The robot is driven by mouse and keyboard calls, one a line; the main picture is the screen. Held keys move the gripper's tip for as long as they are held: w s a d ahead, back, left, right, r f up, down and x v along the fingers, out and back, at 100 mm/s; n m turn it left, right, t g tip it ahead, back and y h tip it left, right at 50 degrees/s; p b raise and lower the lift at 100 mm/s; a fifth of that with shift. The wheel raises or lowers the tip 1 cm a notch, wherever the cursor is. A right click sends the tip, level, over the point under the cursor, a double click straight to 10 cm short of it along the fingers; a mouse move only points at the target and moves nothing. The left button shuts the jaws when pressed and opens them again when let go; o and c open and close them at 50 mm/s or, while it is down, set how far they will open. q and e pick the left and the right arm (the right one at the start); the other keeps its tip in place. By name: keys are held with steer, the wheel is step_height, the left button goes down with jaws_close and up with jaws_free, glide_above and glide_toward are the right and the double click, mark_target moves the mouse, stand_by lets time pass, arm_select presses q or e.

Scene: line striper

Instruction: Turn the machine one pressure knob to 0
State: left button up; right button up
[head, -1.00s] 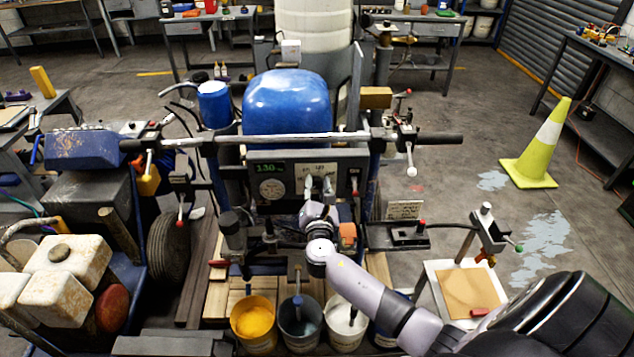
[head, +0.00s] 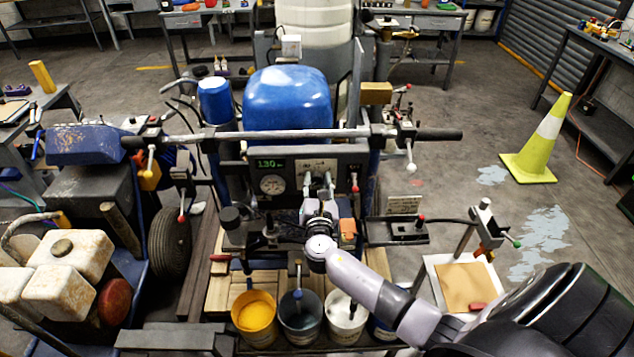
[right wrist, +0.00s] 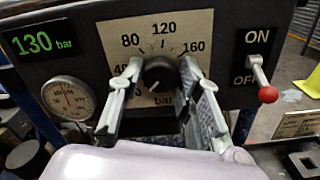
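The machine's pressure knob (right wrist: 160,76) is a dark round dial on a beige scale plate with numbers such as 80, 120 and 160. In the head view the right gripper (head: 319,182) reaches the front of the control panel (head: 345,162). My left gripper is not in view.
Right of the scale is an ON/OFF switch with a red-tipped lever (right wrist: 262,80), close to the right finger. A round gauge (right wrist: 68,98) sits left of the knob. Paint buckets (head: 254,316) stand below the arm, and a handlebar (head: 280,136) crosses above the panel.

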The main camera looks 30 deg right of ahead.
steer(key=o, duration=0.3)
steer(key=v, duration=1.2)
stand_by(0.3)
